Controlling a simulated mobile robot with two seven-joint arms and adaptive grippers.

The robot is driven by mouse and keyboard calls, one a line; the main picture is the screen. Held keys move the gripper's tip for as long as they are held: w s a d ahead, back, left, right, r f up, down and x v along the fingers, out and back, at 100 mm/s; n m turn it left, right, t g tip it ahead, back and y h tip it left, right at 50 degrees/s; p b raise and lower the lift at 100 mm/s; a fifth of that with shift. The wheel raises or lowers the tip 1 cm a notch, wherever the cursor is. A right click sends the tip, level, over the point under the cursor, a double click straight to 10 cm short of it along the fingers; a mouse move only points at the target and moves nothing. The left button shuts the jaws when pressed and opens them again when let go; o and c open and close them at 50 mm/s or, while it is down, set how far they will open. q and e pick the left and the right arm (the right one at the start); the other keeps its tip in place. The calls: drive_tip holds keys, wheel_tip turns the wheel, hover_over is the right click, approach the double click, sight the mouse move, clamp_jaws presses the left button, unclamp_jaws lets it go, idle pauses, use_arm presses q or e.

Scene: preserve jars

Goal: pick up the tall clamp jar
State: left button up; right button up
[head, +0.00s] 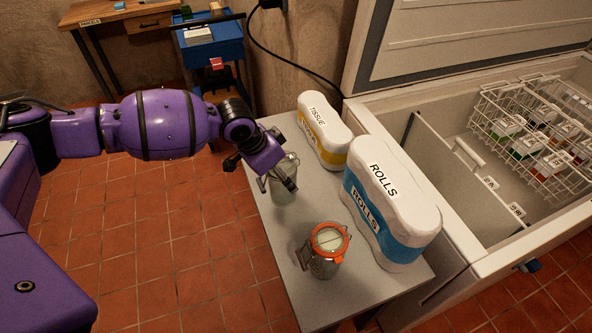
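A pale glass jar (284,195) stands on the grey table, its upper part partly hidden by my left gripper (277,178). The gripper's dark fingers are at the jar's upper part. I cannot tell whether they are closed on it or only around it. A second glass jar (324,265) with an orange-red ring and a wire clamp stands nearer the front of the table, apart from the gripper. Which of the two is taller is hard to tell from this steep angle. My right gripper is not in view.
A yellow-banded tissue pack (324,131) and a larger blue-banded rolls pack (391,201) line the right side of the table (300,220). An open chest freezer (455,262) with wire baskets stands right. A blue cart (212,48) and a wooden desk (112,12) are behind.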

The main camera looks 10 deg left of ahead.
use_arm(q)
drive_tip(key=c, duration=1.7)
drive_tip(key=shift+c, duration=0.2)
